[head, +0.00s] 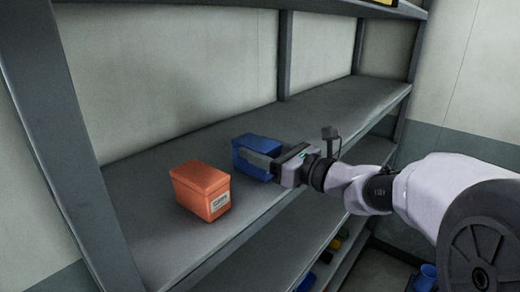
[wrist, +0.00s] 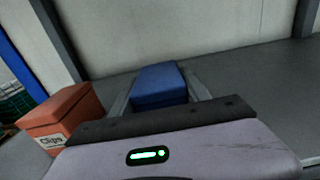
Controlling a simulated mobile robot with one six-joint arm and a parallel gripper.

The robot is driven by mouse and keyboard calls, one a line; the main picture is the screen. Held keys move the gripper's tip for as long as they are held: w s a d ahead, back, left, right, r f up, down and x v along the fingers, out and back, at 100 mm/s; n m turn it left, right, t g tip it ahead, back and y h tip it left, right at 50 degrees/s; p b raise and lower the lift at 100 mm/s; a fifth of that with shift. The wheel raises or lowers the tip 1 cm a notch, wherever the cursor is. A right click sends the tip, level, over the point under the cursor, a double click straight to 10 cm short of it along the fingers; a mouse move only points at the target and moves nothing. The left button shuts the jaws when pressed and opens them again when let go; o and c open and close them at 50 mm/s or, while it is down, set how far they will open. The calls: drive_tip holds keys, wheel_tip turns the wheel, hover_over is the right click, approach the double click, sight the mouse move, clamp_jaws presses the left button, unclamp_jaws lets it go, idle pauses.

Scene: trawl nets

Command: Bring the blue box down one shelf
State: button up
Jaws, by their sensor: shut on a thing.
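The blue box (head: 257,150) is on the upper of the shelves in the head view, right of an orange box. My gripper (head: 262,160) reaches in from the right and is shut on it. In the wrist view the blue box (wrist: 158,85) sits between the two fingers of my gripper (wrist: 160,92). I cannot tell whether the box rests on the shelf board (head: 330,110) or is slightly raised. The lower shelf (head: 285,240) shows below, partly hidden by the upper board.
An orange box (head: 201,190) with a white label stands close left of the blue box; it also shows in the wrist view (wrist: 62,118). Small coloured items (head: 335,244) lie low down. A blue container (head: 426,274) stands at lower right. The upper board is clear toward the back right.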

drive_tip(key=shift+f, duration=0.15)
drive_tip(key=o, duration=1.7)
drive_tip(key=shift+c, duration=0.2)
